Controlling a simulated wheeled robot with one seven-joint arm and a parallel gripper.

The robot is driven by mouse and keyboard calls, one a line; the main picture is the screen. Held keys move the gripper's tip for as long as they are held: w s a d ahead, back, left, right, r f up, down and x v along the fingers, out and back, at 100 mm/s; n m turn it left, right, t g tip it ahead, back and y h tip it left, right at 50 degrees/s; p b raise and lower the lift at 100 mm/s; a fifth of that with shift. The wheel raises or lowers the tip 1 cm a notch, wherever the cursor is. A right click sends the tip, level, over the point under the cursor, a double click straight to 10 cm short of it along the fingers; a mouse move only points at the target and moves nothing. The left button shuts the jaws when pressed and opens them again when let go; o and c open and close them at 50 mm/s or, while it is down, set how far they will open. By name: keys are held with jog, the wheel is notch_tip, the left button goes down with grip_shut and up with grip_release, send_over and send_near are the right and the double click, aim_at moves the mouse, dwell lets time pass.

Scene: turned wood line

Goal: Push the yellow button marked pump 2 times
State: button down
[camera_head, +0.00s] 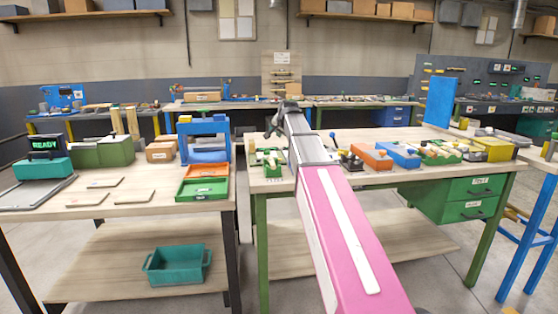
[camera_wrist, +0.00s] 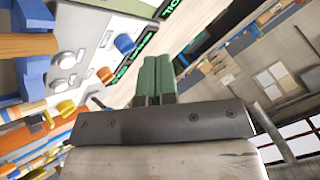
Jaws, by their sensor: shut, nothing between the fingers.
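My gripper (camera_head: 272,122) is raised at the far end of my pink and grey arm, above the back left part of the green-legged bench (camera_head: 262,186). In the wrist view its two green fingers (camera_wrist: 156,62) are pressed together with nothing between them. To their left, a pale panel (camera_wrist: 85,35) carries coloured knobs or buttons. A yellow-orange round one (camera_wrist: 66,107) is among them, apart from the fingers. I cannot read a pump label in either view, so I cannot tell whether this is the marked button. My arm hides part of the bench.
An orange box (camera_head: 371,157), a blue box (camera_head: 399,154) and a yellow box (camera_head: 492,149) stand along the bench to the right. A blue upright panel (camera_head: 440,102) rises behind them. A blue press-like frame (camera_head: 203,139) stands on the left table.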

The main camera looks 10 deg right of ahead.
jog(key=shift+f, duration=4)
jog(key=shift+f, duration=0.1)
jog(key=shift+f, duration=0.3)
jog(key=shift+f, duration=0.35)
jog(key=shift+r, duration=0.8)
jog(key=shift+r, duration=0.1)
jog(key=shift+r, duration=2.4)
